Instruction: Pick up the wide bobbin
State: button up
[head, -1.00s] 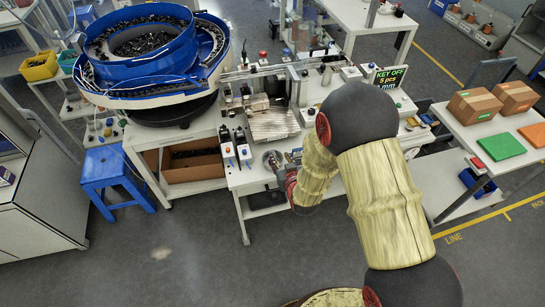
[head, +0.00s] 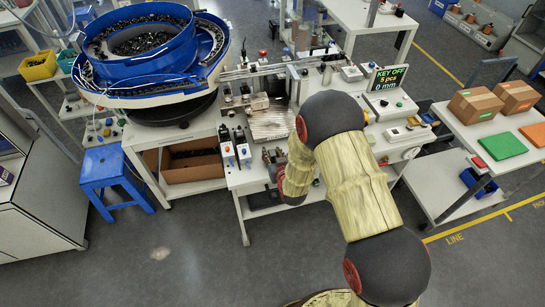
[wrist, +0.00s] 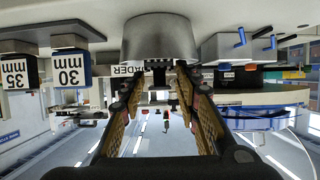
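A wide, smooth grey cylinder (wrist: 160,38), which looks like the wide bobbin, stands at the top middle of the wrist view. That view is upside down, with the bench top along its upper edge. My gripper (wrist: 158,78) is open, its two fingers apart on the left and right, pointing at the cylinder. The fingertips are close to its near side; I cannot tell whether they touch it.
Blocks marked 30 mm (wrist: 70,68) and 35 mm (wrist: 15,72) stand left of the cylinder in the wrist view. A grey box with blue levers (wrist: 240,45) is on the right. A blue bowl feeder (head: 140,45) and a blue stool (head: 112,175) are left of the bench.

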jog(key=shift+c, duration=0.2)
jog(key=c, duration=0.7)
jog(key=shift+r, duration=0.1)
jog(key=shift+c, duration=0.2)
